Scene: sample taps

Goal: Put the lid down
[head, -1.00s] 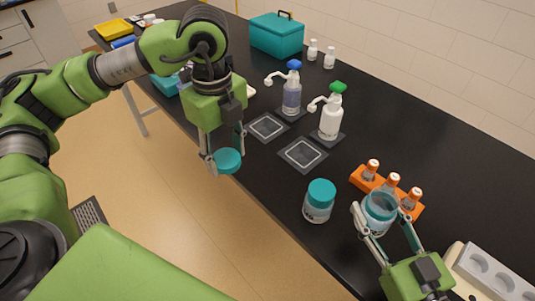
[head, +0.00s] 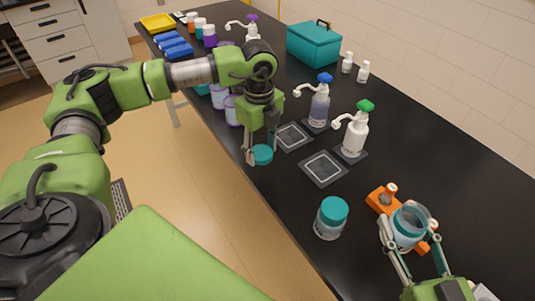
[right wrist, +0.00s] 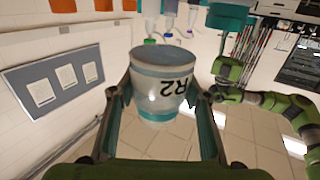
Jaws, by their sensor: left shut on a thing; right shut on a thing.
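My left gripper (head: 260,158) is shut on a teal lid (head: 262,155), at the table's left edge, left of the square pads. I cannot tell whether the lid touches the table. My right gripper (head: 408,245) is shut on an open clear jar (head: 408,226) with a teal band, in front of the orange rack. In the right wrist view the jar (right wrist: 162,85) is marked "R2" and sits between the fingers. Another jar (head: 329,225) with its teal lid on stands on the table to the left of the held jar.
Two dark pads (head: 323,168) lie before a blue-topped dispenser (head: 319,104) and a green-topped dispenser (head: 355,133). An orange rack (head: 376,199) holds small bottles. A teal box (head: 314,44) stands behind. Bare black table (head: 440,150) lies to the right.

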